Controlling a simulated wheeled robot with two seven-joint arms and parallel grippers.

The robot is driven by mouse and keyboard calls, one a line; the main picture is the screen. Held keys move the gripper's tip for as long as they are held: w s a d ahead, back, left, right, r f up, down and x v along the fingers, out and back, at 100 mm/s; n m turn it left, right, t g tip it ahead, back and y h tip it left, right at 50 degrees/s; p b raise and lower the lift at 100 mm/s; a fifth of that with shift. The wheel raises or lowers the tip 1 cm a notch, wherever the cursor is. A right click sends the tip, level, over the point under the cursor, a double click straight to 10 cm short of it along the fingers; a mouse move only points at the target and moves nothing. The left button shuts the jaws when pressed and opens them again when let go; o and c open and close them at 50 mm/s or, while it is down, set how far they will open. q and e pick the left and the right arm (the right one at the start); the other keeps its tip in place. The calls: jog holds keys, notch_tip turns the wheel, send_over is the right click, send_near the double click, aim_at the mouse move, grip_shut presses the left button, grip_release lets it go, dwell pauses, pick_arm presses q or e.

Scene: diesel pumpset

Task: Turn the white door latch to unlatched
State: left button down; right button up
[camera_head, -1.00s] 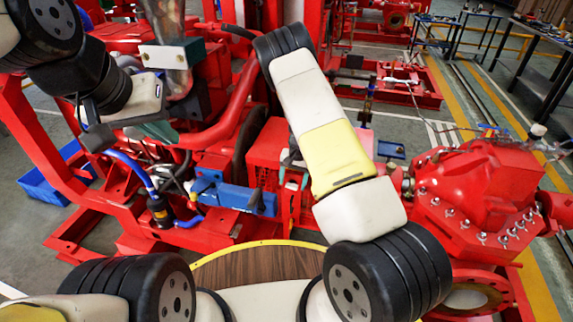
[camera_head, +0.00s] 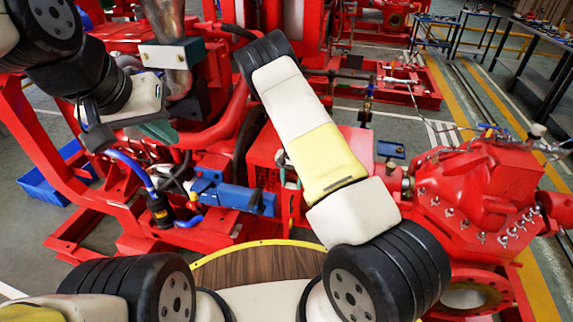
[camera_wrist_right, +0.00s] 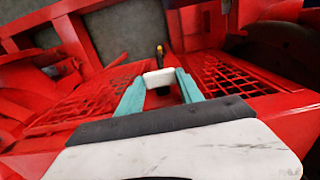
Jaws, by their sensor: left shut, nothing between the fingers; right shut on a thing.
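The white door latch (camera_wrist_right: 155,77) shows in the right wrist view as a small white block across the fingertips. My right gripper (camera_wrist_right: 158,85), with two teal fingers, is shut on it. A dark stem with an orange-yellow tip (camera_wrist_right: 159,49) stands just beyond the latch. The latch lies between red grilled panels (camera_wrist_right: 230,75). In the head view my right arm covers most of the latch area, so I cannot tell the latch's angle there. My left gripper (camera_head: 158,132) is at the left, its teal fingers shut and empty, well away from the latch.
A red grilled box (camera_head: 264,150) stands behind my right arm. A blue block (camera_head: 235,197) and a black bottle-shaped part (camera_head: 160,209) are to its left. A large red pump casing (camera_head: 480,185) is at the right. A round wooden top (camera_head: 258,265) lies in front.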

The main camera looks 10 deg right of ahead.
aim_at(291, 185)
jog(key=o, duration=1.4)
notch_tip(291, 185, up, 8)
jog(key=shift+f, duration=0.1)
